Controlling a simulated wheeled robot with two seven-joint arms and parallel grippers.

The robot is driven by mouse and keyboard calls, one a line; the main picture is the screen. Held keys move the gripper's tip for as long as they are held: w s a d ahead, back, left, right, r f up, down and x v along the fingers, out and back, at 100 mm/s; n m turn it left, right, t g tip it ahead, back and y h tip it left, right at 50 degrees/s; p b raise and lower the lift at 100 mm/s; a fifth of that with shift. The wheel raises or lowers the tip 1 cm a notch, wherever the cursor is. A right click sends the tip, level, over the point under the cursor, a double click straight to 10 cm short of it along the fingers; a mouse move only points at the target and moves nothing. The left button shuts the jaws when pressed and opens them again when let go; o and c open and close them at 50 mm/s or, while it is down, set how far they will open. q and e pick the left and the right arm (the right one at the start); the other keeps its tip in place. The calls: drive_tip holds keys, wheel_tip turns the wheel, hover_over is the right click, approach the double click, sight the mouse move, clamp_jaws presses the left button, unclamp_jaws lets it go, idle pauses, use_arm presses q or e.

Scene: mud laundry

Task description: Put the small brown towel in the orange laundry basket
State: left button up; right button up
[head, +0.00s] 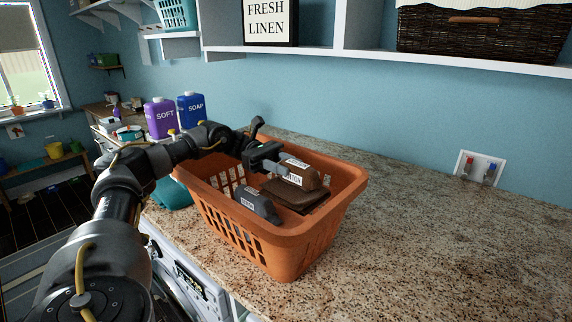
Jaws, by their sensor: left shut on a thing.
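The orange laundry basket (290,250) stands on the granite counter near its front edge. My left gripper (284,168) reaches over the back left rim into the basket's opening. My right gripper is out of view.
A teal cloth (172,193) lies left of the basket. Purple (160,118) and blue (191,110) detergent jugs stand behind, to the left. The counter (440,240) right of the basket is clear. A shelf with a dark wicker basket (480,33) hangs above.

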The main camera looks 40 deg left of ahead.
use_arm(q)
drive_tip(key=o, duration=1.1)
drive_tip(key=shift+c, duration=0.2)
drive_tip(key=shift+r+b, duration=0.35)
drive_tip(key=shift+r, duration=0.25)
drive_tip(key=s+d+r+b, duration=0.9)
drive_tip(key=s+r+b, duration=0.2)
drive_tip(key=r, duration=0.1)
wheel_tip(320, 180, up, 12)
drive_tip(key=p, duration=1.2)
drive_tip(key=shift+w+d, duration=0.2)
drive_tip(key=shift+w, duration=0.05)
drive_tip(key=shift+f, duration=0.1)
